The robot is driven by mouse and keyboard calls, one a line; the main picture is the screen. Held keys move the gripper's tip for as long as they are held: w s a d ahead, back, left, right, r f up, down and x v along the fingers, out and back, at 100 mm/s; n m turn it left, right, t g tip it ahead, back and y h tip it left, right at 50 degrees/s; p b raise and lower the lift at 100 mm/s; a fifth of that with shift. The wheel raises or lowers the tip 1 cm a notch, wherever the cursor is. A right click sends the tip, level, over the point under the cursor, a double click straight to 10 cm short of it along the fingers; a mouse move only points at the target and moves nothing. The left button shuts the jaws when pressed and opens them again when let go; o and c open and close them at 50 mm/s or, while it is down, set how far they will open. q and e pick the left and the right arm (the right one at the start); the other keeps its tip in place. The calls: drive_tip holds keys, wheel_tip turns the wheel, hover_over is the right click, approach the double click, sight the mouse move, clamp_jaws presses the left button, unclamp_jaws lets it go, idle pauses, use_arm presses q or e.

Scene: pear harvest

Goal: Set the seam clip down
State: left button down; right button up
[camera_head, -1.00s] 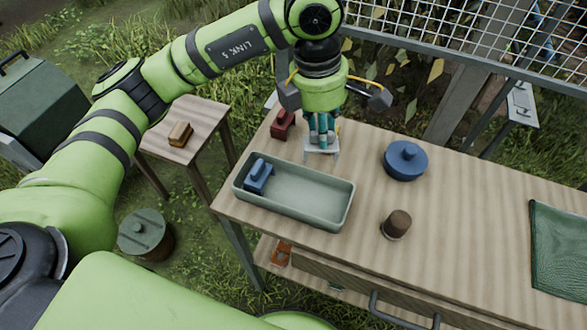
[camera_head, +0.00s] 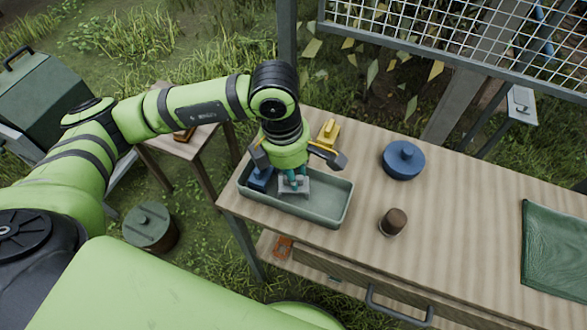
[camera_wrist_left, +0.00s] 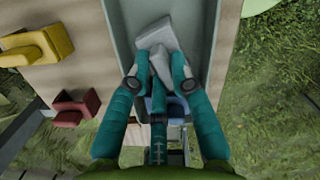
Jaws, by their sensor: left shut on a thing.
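A pale grey clip (camera_head: 294,185) is held in my left gripper (camera_head: 294,179), over the left half of the green tray (camera_head: 332,206). My left gripper is shut on it; the wrist view shows the grey clip (camera_wrist_left: 154,32) between the teal fingers (camera_wrist_left: 158,78). A blue clip (camera_head: 260,178) lies in the tray's left end, partly hidden; in the wrist view the blue clip (camera_wrist_left: 172,106) shows behind the fingers. I cannot tell whether the grey clip touches the tray floor. My right gripper is not in view.
A yellow clip (camera_head: 328,134) stands behind the tray; a red clip (camera_wrist_left: 74,108) shows only in the wrist view. A blue lidded pot (camera_head: 404,160), a brown-topped jar (camera_head: 394,222) and a green cloth (camera_head: 556,250) are to the right. The tray's right half is clear.

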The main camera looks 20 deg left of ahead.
use_arm(q)
drive_tip(key=shift+f+b, duration=0.2)
drive_tip(key=shift+b, duration=0.1)
drive_tip(key=c, duration=1.1)
unclamp_jaws()
drive_tip(key=shift+r, duration=0.1)
drive_tip(key=shift+r+p, duration=0.3)
drive_tip(key=shift+p, duration=0.15)
wheel_tip(320, 180, up, 12)
drive_tip(key=a+b, duration=0.1)
drive_tip(key=shift+s+a+f+b, duration=0.15)
drive_tip(key=shift+s+f+b, duration=0.05)
drive_tip(key=shift+b, duration=0.15)
